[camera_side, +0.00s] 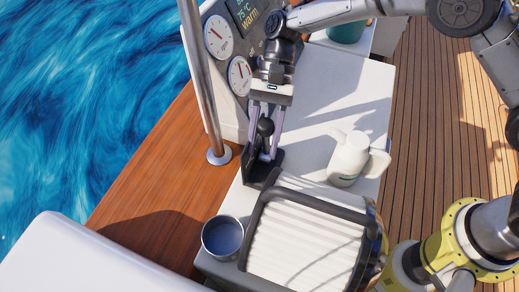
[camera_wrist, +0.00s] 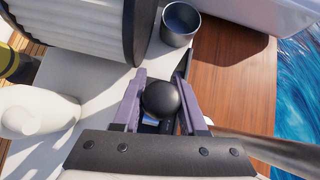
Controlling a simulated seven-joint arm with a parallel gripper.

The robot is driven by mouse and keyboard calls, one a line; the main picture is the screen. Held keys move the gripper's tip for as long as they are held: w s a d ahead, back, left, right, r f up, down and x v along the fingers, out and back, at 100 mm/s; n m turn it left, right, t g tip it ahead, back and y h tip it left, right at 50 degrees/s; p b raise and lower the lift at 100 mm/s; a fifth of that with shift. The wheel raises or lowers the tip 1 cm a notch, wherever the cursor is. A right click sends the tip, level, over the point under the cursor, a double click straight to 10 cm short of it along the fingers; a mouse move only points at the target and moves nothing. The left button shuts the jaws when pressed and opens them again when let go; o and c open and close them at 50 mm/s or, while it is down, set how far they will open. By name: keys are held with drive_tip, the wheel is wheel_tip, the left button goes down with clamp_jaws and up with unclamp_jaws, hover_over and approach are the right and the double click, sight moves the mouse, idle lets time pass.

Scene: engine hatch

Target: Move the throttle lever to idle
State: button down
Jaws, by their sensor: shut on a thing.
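The throttle lever (camera_side: 265,128) has a black round knob and stands on a black base (camera_side: 258,170) on the white console. In the wrist view its knob (camera_wrist: 161,98) sits between my two purple-grey fingers. My gripper (camera_side: 265,145) points down from above and is shut on the throttle lever, one finger on each side. The lower part of the lever is partly hidden by the fingers. The markings for idle cannot be seen.
A panel with round gauges (camera_side: 239,76) stands behind my gripper. A metal post (camera_side: 205,95) rises close on the left. A white jug (camera_side: 349,158) is to the right. A ribbed white box (camera_side: 300,240) and a metal cup (camera_side: 222,237) are in front.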

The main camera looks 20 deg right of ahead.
sight(267, 120)
drive_tip(key=shift+w+d+r, duration=0.4)
drive_tip(key=shift+w, duration=0.2)
drive_tip(key=c, duration=0.7)
unclamp_jaws()
drive_tip(key=shift+c, duration=0.2)
drive_tip(key=shift+f, duration=0.1)
drive_tip(key=v, duration=0.5)
drive_tip(key=w+d, duration=0.7)
drive_tip(key=w, duration=0.2)
drive_tip(key=shift+w+d, duration=0.2)
drive_tip(key=shift+d, duration=0.1)
